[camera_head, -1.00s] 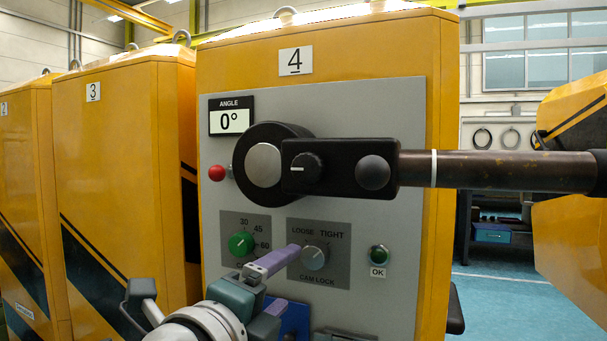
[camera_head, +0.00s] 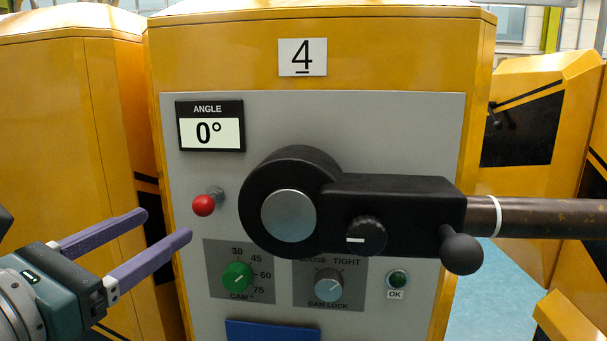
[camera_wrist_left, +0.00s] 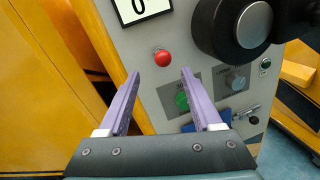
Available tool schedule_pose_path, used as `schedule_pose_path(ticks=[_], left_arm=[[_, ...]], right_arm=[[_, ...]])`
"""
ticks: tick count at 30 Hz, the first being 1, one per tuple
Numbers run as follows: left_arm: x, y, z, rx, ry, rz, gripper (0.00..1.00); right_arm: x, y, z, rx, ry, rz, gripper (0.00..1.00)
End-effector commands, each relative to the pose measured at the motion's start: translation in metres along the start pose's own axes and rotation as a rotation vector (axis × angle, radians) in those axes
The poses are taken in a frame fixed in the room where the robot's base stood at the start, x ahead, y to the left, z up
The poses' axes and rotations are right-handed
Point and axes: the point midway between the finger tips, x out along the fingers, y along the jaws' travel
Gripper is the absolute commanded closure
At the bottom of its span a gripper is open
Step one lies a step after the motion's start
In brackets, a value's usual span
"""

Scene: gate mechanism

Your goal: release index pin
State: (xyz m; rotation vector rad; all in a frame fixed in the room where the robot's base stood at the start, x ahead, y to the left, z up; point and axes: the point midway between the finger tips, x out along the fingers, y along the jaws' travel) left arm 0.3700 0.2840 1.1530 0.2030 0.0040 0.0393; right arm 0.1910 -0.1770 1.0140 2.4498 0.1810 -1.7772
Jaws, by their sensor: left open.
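The index pin shows as a red ball knob (camera_head: 204,205) on a short metal stem at the left of the grey panel (camera_head: 330,115), beside the black round hub (camera_head: 262,215). My left gripper (camera_head: 168,226) is open and empty, lower left of the red knob and apart from it in the head view. In the left wrist view the red knob (camera_wrist_left: 163,58) lies beyond the two purple fingertips (camera_wrist_left: 160,72), roughly between them. The angle display (camera_head: 210,130) reads 0°. My right gripper is not in view.
A black arm (camera_head: 400,200) with a dial, a side knob (camera_head: 462,253) and a brown bar (camera_head: 540,218) extends right from the hub. Below are the green cam knob (camera_head: 237,275), the cam lock knob (camera_head: 328,286) and the OK button (camera_head: 398,279). Yellow cabinets flank the panel.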

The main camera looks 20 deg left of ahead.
Motion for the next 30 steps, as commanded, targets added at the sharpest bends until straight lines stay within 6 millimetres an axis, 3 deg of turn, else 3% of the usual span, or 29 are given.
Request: schedule_pose_path(ticks=[15,21,30], left_arm=[[0.080,0.000,-0.001,-0.007,-0.001,0.001,0.34],[0.092,-0.001,-0.001,-0.008,0.000,0.000,0.34],[0.093,-0.001,-0.001,-0.008,0.000,0.000,0.37]], right_arm=[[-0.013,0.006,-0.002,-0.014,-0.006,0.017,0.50],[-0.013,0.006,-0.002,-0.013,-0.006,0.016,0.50],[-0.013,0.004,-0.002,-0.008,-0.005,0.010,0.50]])
